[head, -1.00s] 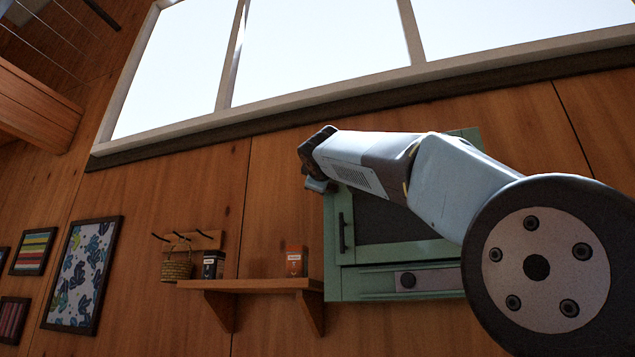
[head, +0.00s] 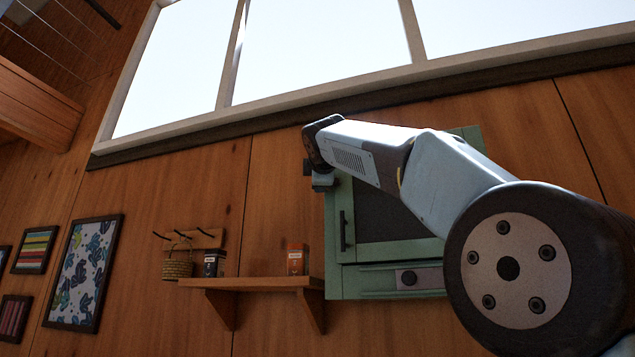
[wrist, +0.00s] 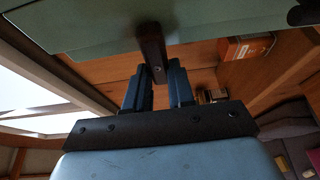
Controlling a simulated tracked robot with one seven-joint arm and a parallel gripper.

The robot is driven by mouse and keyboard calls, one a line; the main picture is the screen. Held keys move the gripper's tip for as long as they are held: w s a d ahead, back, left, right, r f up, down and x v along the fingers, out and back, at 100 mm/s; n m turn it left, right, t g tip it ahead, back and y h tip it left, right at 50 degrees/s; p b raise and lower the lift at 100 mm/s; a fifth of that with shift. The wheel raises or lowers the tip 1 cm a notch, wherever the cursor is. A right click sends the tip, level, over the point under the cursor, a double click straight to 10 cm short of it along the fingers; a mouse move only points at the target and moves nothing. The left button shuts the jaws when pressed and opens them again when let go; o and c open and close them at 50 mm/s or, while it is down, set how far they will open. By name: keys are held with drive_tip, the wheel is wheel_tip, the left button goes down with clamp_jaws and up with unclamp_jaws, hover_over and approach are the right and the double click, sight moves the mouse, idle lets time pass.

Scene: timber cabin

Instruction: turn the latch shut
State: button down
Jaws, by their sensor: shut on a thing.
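The green cabinet (head: 395,252) hangs on the timber wall, its dark-panelled door partly behind my arm. In the wrist view its green edge (wrist: 90,35) runs across the top. The latch (wrist: 151,42), a short dark brown bar with a small screw near its end, sticks out from that edge. My gripper (wrist: 160,72) is shut on the latch's end, one blue finger on each side. In the head view my gripper (head: 322,182) is at the cabinet's upper left, largely hidden by my wrist, and the latch cannot be made out there.
A wooden shelf (head: 250,284) left of the cabinet holds a dark tin (head: 213,264) and an orange box (head: 297,259). A basket (head: 177,264) hangs from a peg rack above it. A wide window (head: 320,55) spans the wall above. A dark handle (head: 342,232) stands on the cabinet door.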

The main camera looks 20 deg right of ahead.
drive_tip(key=shift+w+a+f, duration=0.1)
drive_tip(key=shift+f, duration=0.1)
drive_tip(key=c, duration=1.1)
unclamp_jaws()
drive_tip(key=shift+w, duration=0.1)
drive_tip(key=shift+c, duration=0.2)
drive_tip(key=shift+o, duration=0.9)
drive_tip(key=shift+r, duration=0.1)
drive_tip(key=v, duration=1.4)
drive_tip(key=shift+w, duration=0.1)
drive_tip(key=s+d+f+m+g+y, duration=0.1)
drive_tip(key=s+f+m+g, duration=0.2)
drive_tip(key=f, duration=1.2)
drive_tip(key=s+d+f+m+g+y, duration=0.1)
drive_tip(key=s+f+m+g, duration=0.2)
drive_tip(key=f, duration=1.2)
drive_tip(key=s+d+f+m+g+y, duration=0.1)
drive_tip(key=d+f+m+g, duration=0.3)
drive_tip(key=f, duration=1.1)
drive_tip(key=s+a+f+m+g, duration=0.1)
drive_tip(key=s+f, duration=0.3)
drive_tip(key=f, duration=0.4)
drive_tip(key=s+a+f+m+g+y, duration=0.1)
drive_tip(key=s+f+m, duration=0.3)
drive_tip(key=f, duration=0.4)
drive_tip(key=shift+s+a+f, duration=0.35)
drive_tip(key=shift+s, duration=0.05)
